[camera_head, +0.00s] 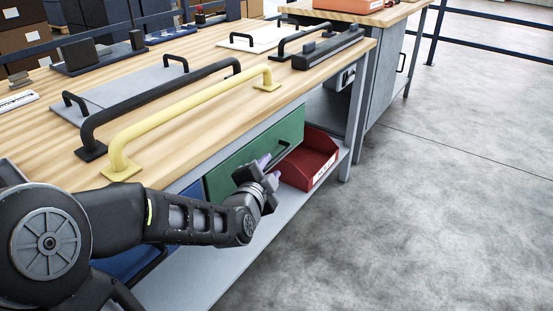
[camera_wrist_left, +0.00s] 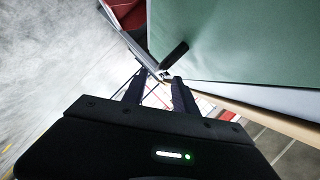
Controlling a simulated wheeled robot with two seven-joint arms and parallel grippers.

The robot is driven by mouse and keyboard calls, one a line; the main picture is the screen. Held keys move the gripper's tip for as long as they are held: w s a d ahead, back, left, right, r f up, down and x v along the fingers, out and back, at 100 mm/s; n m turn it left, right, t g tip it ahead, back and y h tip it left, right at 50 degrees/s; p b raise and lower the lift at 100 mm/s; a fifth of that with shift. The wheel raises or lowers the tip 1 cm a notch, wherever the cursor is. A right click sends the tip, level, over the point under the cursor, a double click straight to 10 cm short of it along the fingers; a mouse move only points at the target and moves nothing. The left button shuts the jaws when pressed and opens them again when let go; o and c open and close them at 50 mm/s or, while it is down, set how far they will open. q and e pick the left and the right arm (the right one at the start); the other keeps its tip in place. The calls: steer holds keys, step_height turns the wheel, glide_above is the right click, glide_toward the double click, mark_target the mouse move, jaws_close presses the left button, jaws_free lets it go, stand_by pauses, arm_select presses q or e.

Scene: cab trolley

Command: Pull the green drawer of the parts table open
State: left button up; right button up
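The green drawer (camera_head: 250,150) sits under the parts table's wooden top, and its front looks flush with the frame. Its dark bar handle (camera_head: 284,144) shows at the right part of the front. In the left wrist view the green front (camera_wrist_left: 235,45) fills the upper right, with the black handle (camera_wrist_left: 176,53) standing out from it. My left gripper (camera_head: 270,169) is in front of the drawer, close to the handle. Its two fingers (camera_wrist_left: 160,82) are spread, and the handle appears just beyond their tips; I cannot tell whether they touch. My right gripper is not in view.
A red bin (camera_head: 311,157) stands on the lower shelf (camera_head: 215,260) right of the drawer. A blue drawer (camera_head: 190,193) is to its left. A yellow bar handle (camera_head: 190,105) and black ones stand on the tabletop (camera_head: 165,165). The grey floor (camera_head: 410,220) at right is clear.

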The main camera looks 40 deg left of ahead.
mark_target(275, 162)
arm_select(q)
steer(key=b+x, duration=0.1)
steer(key=x, duration=0.5)
steer(key=shift+f+b, duration=0.2)
steer(key=shift+b, duration=0.1)
steer(key=shift+w+a, duration=0.15)
steer(key=shift+w, duration=0.35)
jaws_close()
stand_by(0.7)
